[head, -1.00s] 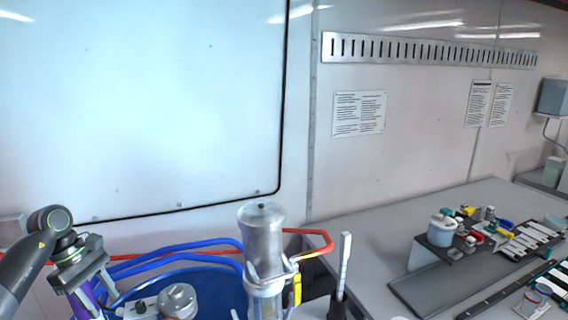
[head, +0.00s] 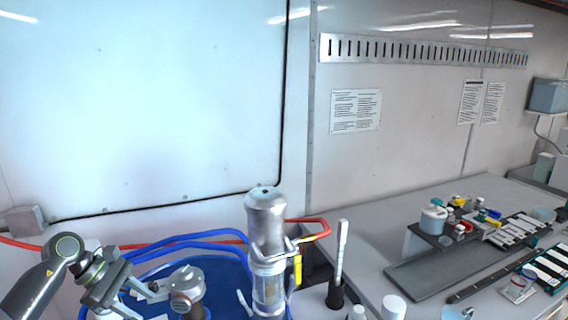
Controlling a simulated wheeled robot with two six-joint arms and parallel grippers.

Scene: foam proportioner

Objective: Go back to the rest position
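My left gripper (head: 148,304) is at the lower left, tilted down to the right over the left side of the blue drum (head: 225,272). Its two fingers look spread, and I see nothing between them. A grey round metal fitting (head: 186,284) is close to its fingertips; I cannot tell whether they touch. A metal cylinder (head: 266,222) stands upright to the right of it. My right gripper is out of view.
Blue hoses (head: 190,238) and a red hose (head: 305,222) run around the drum. A white stick stands in a black holder (head: 335,297). The grey table (head: 370,235) at right holds a dark tray (head: 430,276), small containers and a keyboard-like strip (head: 548,270).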

